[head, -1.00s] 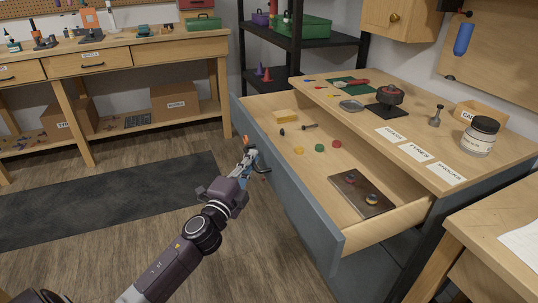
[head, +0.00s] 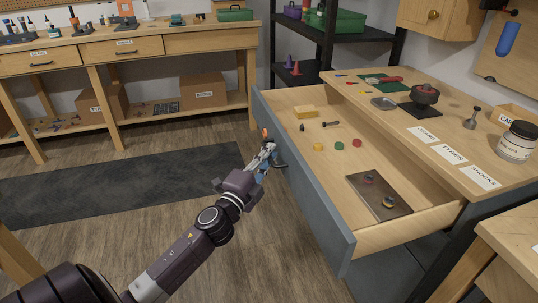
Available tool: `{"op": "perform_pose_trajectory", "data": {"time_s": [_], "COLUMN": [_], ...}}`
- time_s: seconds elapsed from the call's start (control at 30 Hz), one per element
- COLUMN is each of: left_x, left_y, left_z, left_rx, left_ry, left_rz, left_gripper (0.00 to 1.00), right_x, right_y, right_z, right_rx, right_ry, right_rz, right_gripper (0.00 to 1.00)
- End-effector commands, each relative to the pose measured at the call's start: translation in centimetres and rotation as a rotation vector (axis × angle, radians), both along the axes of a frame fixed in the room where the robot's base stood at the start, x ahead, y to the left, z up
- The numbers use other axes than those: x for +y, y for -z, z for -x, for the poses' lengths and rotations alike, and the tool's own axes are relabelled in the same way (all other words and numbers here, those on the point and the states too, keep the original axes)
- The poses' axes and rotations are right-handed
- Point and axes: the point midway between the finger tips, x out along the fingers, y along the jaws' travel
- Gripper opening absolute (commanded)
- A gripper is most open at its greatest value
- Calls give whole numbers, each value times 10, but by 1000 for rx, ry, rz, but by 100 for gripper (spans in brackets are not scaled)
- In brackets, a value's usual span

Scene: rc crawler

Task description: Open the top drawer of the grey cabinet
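The grey cabinet has a wooden top (head: 398,128) and its top drawer (head: 310,190) is pulled far out, with the inside in plain view. The drawer front is grey and faces left. My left gripper (head: 269,153) is at the outer side of the drawer front, by the dark handle (head: 280,165). The fingers are small in the picture and partly overlap the handle, so I cannot tell whether they are closed on it. My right gripper is not in view.
In the drawer lie a yellow block (head: 305,112), several small coloured parts and a dark flat plate (head: 379,195). A wooden workbench (head: 125,45) is at the back left. A dark mat (head: 120,185) lies on open floor.

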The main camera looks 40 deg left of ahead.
Motion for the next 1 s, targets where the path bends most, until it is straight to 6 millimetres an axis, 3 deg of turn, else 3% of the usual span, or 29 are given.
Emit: {"op": "perform_pose_trajectory", "data": {"time_s": [0.27,0.7,1.0], "left_x": [-1,-11,-15], "left_y": [2,13,16], "left_z": [9,86,116], "left_rx": [0,2,0], "left_ry": [-1,-3,-1], "left_rz": [0,3,-1], "left_gripper": [15,15,15], "right_x": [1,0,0], "right_y": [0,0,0], "right_z": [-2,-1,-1], "right_rx": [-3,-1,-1], "right_ry": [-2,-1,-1], "right_rz": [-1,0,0], "right_gripper": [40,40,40]}}
